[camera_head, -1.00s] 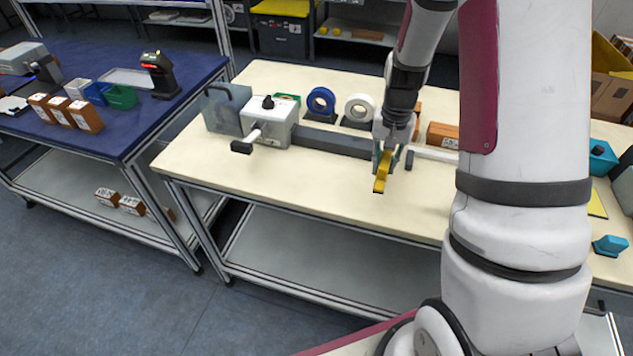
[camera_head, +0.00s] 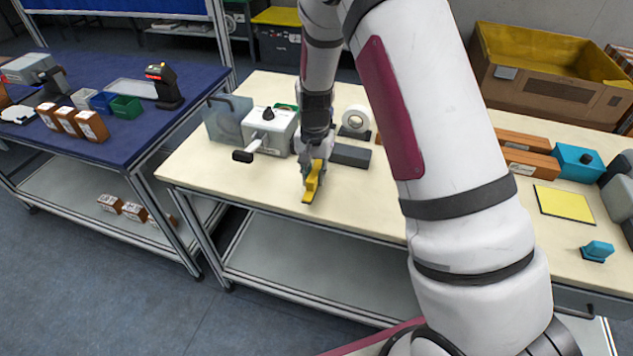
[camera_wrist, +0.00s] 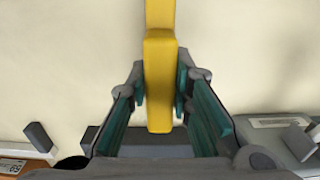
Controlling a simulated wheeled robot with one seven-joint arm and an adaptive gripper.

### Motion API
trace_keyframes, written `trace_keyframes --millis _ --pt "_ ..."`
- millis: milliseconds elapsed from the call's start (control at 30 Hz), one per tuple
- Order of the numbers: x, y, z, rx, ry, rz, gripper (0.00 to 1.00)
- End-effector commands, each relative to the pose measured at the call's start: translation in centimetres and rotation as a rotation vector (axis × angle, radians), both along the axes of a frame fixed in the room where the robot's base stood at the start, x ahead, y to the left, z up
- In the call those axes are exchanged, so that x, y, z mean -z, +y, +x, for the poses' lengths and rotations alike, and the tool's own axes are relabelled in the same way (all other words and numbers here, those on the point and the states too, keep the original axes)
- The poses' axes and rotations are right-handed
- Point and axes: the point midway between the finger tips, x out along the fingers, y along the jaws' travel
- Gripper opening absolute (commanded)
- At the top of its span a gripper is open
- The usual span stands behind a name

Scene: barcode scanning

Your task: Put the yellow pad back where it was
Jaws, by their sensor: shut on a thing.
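My gripper (camera_head: 311,168) is shut on the yellow pad (camera_head: 313,183), a narrow yellow piece with a dark underside. It is over the front left part of the cream table, in front of a grey bar. In the wrist view the yellow pad (camera_wrist: 160,85) runs from the top edge down between the teal finger pads of my gripper (camera_wrist: 160,88). I cannot tell whether the pad touches the table. A flat yellow square with a dark border (camera_head: 563,204) lies on the table at the right, apart from my gripper.
A white and grey device with a lever (camera_head: 268,128) stands just left of my gripper. A white tape roll (camera_head: 356,121) and the grey bar (camera_head: 350,155) are behind and right. A teal piece (camera_head: 597,251) sits at the right front. The table's front middle is clear.

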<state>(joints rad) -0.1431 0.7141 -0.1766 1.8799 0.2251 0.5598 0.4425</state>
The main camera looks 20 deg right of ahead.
Motion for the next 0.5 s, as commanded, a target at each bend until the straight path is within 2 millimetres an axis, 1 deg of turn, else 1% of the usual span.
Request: trace_keyframes --millis 33,100,200,500 --pt "1.0 -0.4 -0.4 0.005 0.009 -0.002 0.0" --pt "1.9 -0.4 -0.4 0.005 0.007 -0.001 0.0" --pt "2.6 -0.3 -0.3 0.004 0.006 -0.001 0.0" --pt "2.8 -0.4 -0.2 0.004 0.003 -0.001 0.0"
